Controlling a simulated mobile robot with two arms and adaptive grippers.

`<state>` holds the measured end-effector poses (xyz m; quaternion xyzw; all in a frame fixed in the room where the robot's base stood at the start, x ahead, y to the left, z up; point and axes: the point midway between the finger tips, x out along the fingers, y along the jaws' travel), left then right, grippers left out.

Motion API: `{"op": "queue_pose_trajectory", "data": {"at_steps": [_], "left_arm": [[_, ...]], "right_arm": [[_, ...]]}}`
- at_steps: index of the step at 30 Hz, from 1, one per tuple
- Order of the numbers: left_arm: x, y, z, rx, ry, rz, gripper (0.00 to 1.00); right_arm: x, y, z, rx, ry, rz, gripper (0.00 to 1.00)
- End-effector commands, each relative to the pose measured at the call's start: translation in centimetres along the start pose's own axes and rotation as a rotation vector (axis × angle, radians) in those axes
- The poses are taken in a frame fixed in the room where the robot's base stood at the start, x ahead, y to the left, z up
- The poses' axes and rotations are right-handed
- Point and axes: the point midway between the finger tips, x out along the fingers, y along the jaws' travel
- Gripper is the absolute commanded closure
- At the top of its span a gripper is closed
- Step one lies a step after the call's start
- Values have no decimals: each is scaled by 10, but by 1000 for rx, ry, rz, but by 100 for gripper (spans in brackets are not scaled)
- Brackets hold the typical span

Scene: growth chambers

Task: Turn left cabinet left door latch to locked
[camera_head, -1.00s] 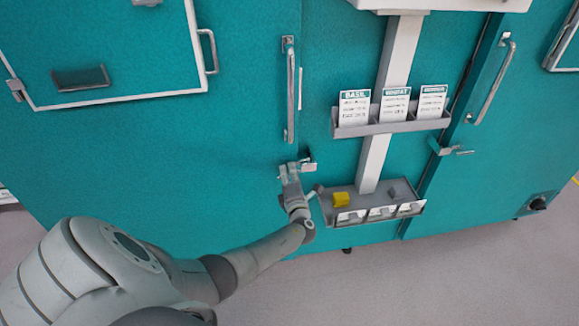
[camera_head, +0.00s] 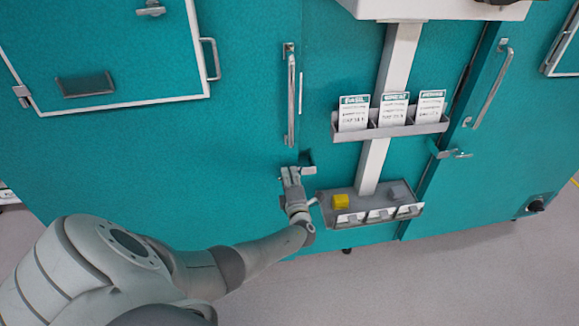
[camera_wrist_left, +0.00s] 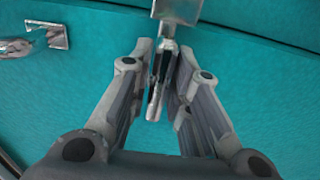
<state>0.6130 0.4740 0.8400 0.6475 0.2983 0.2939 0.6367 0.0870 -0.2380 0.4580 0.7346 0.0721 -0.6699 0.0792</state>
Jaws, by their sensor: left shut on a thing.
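The left cabinet's left door (camera_head: 110,140) is a teal panel and looks closed. Its metal latch (camera_head: 306,160) sits low at the door's right edge, below the long vertical handle (camera_head: 291,100). My left gripper (camera_head: 291,174) is at the latch from below. In the left wrist view, the latch lever (camera_wrist_left: 160,80) hangs from a bright metal block (camera_wrist_left: 178,10) and lies between the fingers of my left gripper (camera_wrist_left: 160,60). The gripper is shut on the lever. The fingers partly hide the latch in the head view. My right gripper is not in view.
A grey post (camera_head: 388,85) stands right of the latch with a card rack (camera_head: 400,128). Below it, close to my left gripper, a grey tray (camera_head: 365,190) holds a yellow block (camera_head: 341,201). Another latch (camera_head: 450,153) is on the cabinet at the right.

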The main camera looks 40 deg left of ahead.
Motion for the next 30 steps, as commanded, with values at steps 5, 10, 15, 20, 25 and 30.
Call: {"op": "queue_pose_trajectory", "data": {"at_steps": [5, 10, 15, 20, 25, 30], "left_arm": [[-1, 0, 2, -3, -3, -1, 69], [-1, 0, 1, -3, -2, -1, 60], [0, 0, 1, -2, -1, -1, 60], [-6, 0, 1, -3, -2, -1, 60], [-22, -1, 1, -4, -2, -2, 60], [-50, -1, 1, -4, -4, -3, 60]], "right_arm": [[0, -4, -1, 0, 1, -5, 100], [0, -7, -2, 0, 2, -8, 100], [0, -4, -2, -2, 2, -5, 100], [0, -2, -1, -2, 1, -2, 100], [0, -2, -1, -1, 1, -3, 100], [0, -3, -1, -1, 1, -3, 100]]}}
